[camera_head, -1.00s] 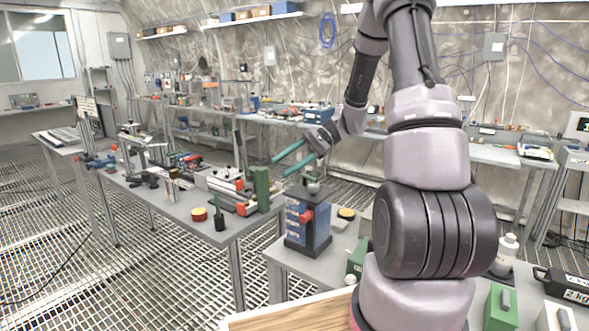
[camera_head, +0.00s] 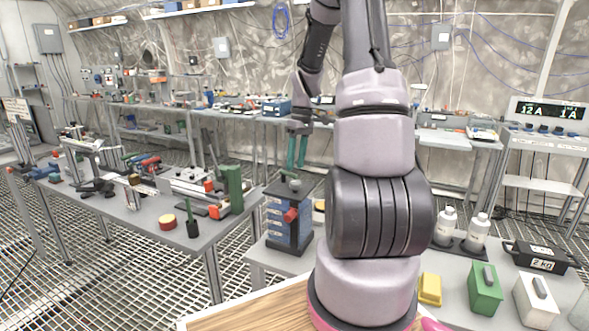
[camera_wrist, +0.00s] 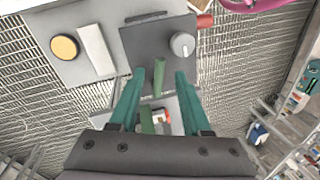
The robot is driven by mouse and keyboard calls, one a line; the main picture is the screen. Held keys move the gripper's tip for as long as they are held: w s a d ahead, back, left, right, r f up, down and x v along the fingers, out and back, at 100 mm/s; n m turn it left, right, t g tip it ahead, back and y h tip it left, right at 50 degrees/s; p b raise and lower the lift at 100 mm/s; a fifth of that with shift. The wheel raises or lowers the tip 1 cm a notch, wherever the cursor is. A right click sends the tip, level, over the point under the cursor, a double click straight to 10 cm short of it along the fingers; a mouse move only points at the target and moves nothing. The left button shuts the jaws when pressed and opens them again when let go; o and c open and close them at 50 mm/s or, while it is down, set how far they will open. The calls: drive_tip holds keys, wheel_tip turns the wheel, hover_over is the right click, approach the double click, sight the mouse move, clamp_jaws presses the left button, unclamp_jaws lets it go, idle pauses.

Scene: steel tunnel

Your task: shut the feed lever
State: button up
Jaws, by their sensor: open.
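A blue box-shaped device (camera_head: 288,222) with a dark top and a red part on its side stands on the near table. Its dark top (camera_wrist: 150,45) shows in the wrist view with a round grey knob (camera_wrist: 182,44). A green bar (camera_wrist: 159,72) at its edge, seemingly the feed lever, also shows atop the device in the head view (camera_head: 287,174). My gripper (camera_head: 296,165) points down just above the device, its teal fingers apart. In the wrist view the green bar lies between the fingertips (camera_wrist: 159,74); I cannot tell any contact.
A yellow disc (camera_wrist: 64,47) and a pale bar (camera_wrist: 97,50) lie beside the device. Bottles (camera_head: 446,226) and a green block (camera_head: 485,290) are at right.

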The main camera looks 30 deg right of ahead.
drive_tip(key=shift+s+a+f, duration=0.1)
drive_tip(key=shift+f, duration=0.55)
drive_tip(key=shift+s+a+f, duration=0.1)
drive_tip(key=shift+f, duration=0.5)
clamp_jaws()
